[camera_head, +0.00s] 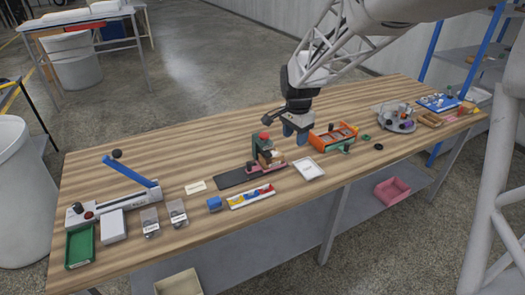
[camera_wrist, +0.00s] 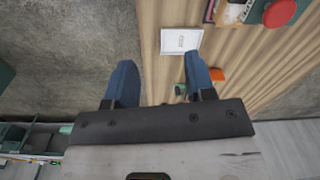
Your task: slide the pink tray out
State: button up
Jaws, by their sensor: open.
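A pink open-topped tray (camera_head: 391,190) sits on the grey shelf under the table, at the right in the head view. A second, flat pink piece (camera_head: 262,169) lies at the foot of the small green press on the tabletop; I cannot tell if it is a separate tray. My gripper (camera_head: 295,133) is open and empty above the table, just right of the press and well above and left of the pink tray. In the wrist view its two blue fingers (camera_wrist: 160,78) are spread apart with nothing between them. The pink tray is not visible there.
The green press (camera_head: 262,145) with its red knob stands beside my gripper. The grey lower shelf (camera_head: 352,208) is bare left of the pink tray. A table leg (camera_head: 334,222) stands left of the tray.

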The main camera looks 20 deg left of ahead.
aim_at(248, 163)
jog(key=w+a+f, duration=0.1)
jog(key=a+f, duration=0.3)
jog(key=a, duration=0.2)
jog(key=w+a+f+m, duration=0.1)
jog(key=w+a+f, duration=0.1)
jog(key=a+f, duration=0.2)
jog(key=w+a+f+m, duration=0.1)
jog(key=a+f, duration=0.4)
jog(key=a, duration=0.2)
jog(key=shift+w+a+g, duration=0.3)
jog(key=shift+w+a, duration=0.05)
jog(key=shift+a, duration=0.05)
jog(key=shift+f, duration=0.15)
jog(key=shift+s+d+f, duration=0.1)
jog(key=shift+f, duration=3.7)
grip_shut()
